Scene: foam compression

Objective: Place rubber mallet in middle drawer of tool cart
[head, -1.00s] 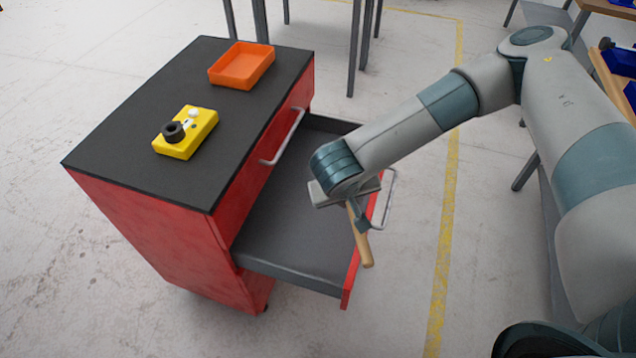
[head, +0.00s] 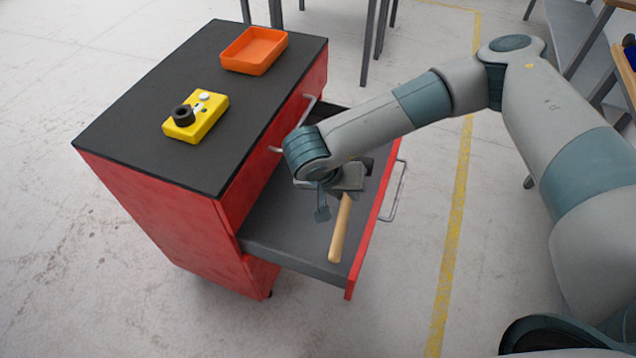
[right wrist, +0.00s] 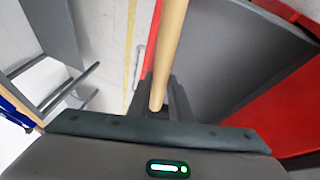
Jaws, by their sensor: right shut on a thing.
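The rubber mallet shows its light wooden handle (head: 340,230) in the head view, slanting down over the open drawer. A dark part beside my gripper looks like its head, mostly hidden. My right gripper (head: 333,203) is shut on the mallet, above the drawer. In the right wrist view the handle (right wrist: 168,50) runs between the fingers (right wrist: 160,100). The tool cart (head: 165,215) is red with a black top. Its drawer (head: 285,235), below a shut upper one, is pulled out; its grey floor looks bare. I cannot tell whether the mallet touches it. My left gripper is out of view.
An orange tray (head: 254,70) and a yellow device (head: 208,125) with a black knob sit on the cart top. The open drawer's red front (head: 376,225) carries a metal handle (head: 398,195). The floor right of the cart is clear up to a yellow line.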

